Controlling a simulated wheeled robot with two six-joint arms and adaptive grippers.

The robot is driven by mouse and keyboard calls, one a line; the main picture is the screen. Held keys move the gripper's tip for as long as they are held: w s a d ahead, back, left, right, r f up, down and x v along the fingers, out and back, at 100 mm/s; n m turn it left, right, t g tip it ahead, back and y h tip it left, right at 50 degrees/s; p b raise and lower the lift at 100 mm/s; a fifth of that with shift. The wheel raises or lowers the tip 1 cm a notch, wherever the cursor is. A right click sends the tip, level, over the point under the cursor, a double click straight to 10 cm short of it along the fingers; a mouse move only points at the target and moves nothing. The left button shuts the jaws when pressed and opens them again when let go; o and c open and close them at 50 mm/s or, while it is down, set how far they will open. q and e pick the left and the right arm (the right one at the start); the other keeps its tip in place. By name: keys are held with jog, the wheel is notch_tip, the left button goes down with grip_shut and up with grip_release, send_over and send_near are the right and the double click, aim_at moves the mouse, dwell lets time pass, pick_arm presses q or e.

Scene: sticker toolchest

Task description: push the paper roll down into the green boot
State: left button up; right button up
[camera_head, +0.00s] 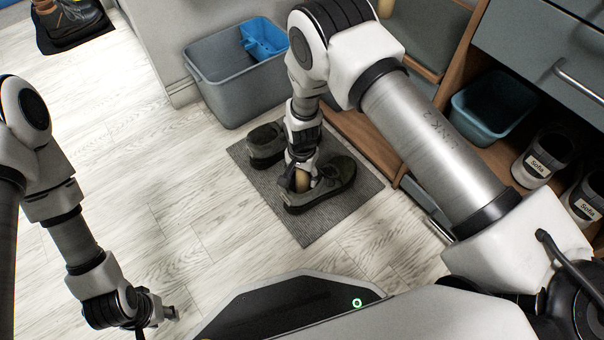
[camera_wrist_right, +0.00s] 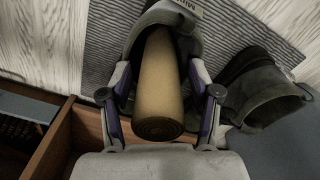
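The brown paper roll (camera_head: 302,181) stands in the opening of a dark green boot (camera_head: 335,181) on the grey mat. In the right wrist view the paper roll (camera_wrist_right: 160,85) points its spiral end towards my palm, and its far end is hidden inside the boot (camera_wrist_right: 187,42). My right gripper (camera_head: 300,177) is over the boot opening. Its fingers (camera_wrist_right: 160,88) are spread on both sides of the roll, with narrow gaps visible. My left gripper (camera_head: 170,313) is low at the left, away from the boots; its opening is unclear.
The other green boot (camera_head: 265,143) is beside it on the ribbed mat (camera_head: 310,227). A grey bin (camera_head: 232,88) holding a blue container (camera_head: 263,38) stands behind. Wooden shelving (camera_head: 365,140) is close on the right.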

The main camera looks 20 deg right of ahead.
notch_tip(320, 180, up, 12)
dwell(0.6)
dwell(0.5)
